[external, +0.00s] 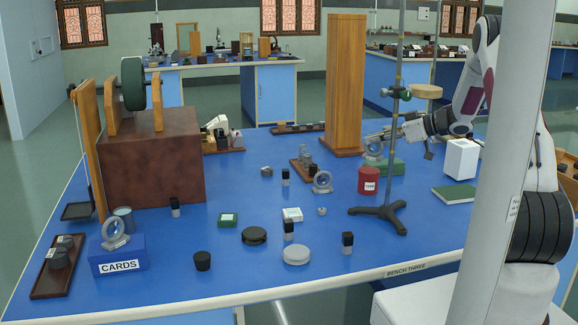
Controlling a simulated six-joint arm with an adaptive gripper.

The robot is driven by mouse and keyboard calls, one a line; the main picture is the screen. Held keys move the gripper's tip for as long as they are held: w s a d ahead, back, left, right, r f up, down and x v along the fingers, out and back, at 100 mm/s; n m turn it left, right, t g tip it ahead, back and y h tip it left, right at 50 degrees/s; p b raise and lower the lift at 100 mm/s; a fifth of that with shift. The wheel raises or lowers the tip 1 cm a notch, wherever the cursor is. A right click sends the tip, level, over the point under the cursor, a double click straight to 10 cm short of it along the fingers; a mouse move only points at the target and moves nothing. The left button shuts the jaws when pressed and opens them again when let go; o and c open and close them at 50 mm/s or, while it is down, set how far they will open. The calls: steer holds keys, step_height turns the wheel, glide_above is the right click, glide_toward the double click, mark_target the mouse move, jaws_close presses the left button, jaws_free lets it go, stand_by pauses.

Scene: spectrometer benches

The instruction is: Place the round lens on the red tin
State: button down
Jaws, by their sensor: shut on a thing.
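My gripper (380,136) reaches in from the right, above the bench. A second round lens (322,182) stands on the bench left of the tin. A third round lens (115,233) stands on the blue CARDS box (118,260) at the left.
A stand with an upright rod and black tripod foot (378,213) is just right of the tin. A green box (391,167) lies behind the tin. A white box (461,159) and a green book (454,195) are to the right. The tall wooden block (345,80) rises behind.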

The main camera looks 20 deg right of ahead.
mark_target(371, 155)
steer(key=shift+w+a, duration=0.3)
steer(key=shift+a, duration=0.05)
steer(key=shift+f, duration=1.75)
steer(key=shift+f, duration=0.15)
steer(key=c, duration=2.2)
jaws_free()
steer(key=shift+o, duration=0.2)
steer(key=shift+d+r, duration=0.1)
steer(key=shift+r, duration=0.1)
steer(key=v, duration=1.1)
steer(key=shift+s+d+r, duration=0.2)
steer(key=shift+s+d, duration=0.05)
steer(key=shift+f, duration=0.1)
